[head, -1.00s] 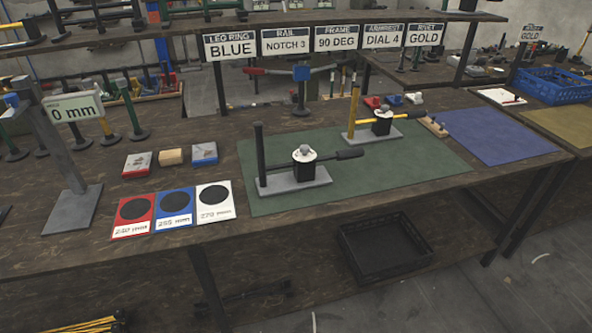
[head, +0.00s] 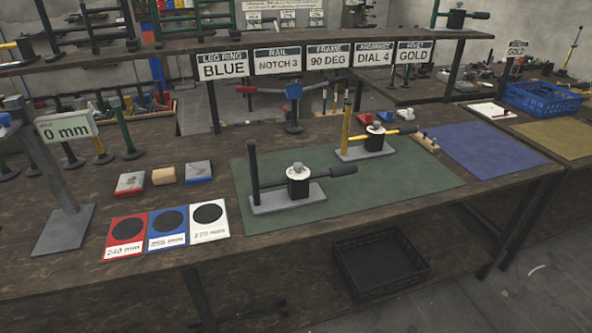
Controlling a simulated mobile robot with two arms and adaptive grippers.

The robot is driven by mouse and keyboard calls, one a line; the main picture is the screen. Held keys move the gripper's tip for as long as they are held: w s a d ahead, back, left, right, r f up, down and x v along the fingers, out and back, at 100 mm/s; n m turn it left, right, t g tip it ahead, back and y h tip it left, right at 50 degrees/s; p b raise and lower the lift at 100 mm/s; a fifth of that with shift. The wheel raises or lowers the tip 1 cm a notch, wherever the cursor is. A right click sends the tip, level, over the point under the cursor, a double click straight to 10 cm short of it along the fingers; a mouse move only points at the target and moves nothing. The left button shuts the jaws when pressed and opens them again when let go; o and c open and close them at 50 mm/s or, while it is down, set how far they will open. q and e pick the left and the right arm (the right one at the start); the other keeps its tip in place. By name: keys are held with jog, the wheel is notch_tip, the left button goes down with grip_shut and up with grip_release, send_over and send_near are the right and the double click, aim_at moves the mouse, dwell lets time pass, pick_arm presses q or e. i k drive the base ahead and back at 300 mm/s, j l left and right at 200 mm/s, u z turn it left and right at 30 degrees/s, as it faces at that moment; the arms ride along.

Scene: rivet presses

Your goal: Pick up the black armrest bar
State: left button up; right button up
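A black bar with a thick dark grip (head: 332,171) lies level on the near fixture on the green mat; it looks like the armrest bar. It passes by a black block with a white dial top (head: 298,182), on a grey base plate (head: 288,203). A black post (head: 253,165) stands upright at the plate's left end. A similar fixture behind it has a yellow post (head: 346,130) and a yellow bar with a black grip (head: 402,131). Neither of my grippers is in view.
The green mat (head: 400,185) has bare room around the near fixture. Red, blue and white cards (head: 208,213) lie left of it. A grey gauge stand (head: 65,228) is at far left. A sign row (head: 300,62) hangs behind. A black crate (head: 380,265) sits below the tabletop.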

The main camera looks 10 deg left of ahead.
aim_at(298, 192)
jog(key=i+l+u, duration=0.15)
jog(key=i+u, duration=0.15)
jog(key=i+l+u, duration=0.25)
jog(key=i, duration=0.25)
jog(key=i+l+u, duration=0.3)
jog(key=i, duration=0.1)
